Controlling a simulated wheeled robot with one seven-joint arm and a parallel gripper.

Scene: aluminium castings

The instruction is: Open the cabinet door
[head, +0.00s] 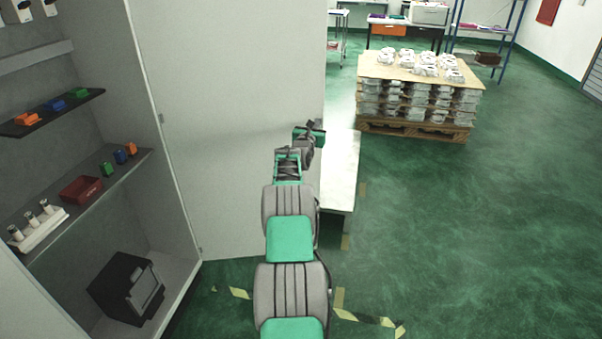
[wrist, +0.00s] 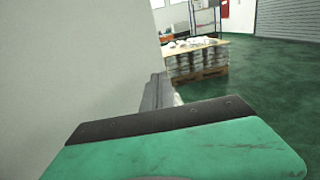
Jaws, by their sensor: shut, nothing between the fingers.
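The cabinet (head: 165,150) stands at the left with its inside exposed. Its grey door (head: 230,100) is swung wide open, hinged at the cabinet's right side, with a broad flat face toward the head camera. The door also fills the left of the wrist view (wrist: 70,60). My gripper (head: 318,127) is by the door's free right edge, shut and empty. In the wrist view its fingers (wrist: 158,90) lie close beside the door; I cannot tell whether they touch it. No handle shows. My arm hides part of the door's lower right.
Cabinet shelves hold small coloured blocks (head: 55,106), a red bin (head: 80,190), a white rack (head: 38,225) and a black box (head: 127,288). A pale bench (head: 340,175) stands just right of my arm. A pallet of castings (head: 415,95) stands farther back. Green floor at right is clear.

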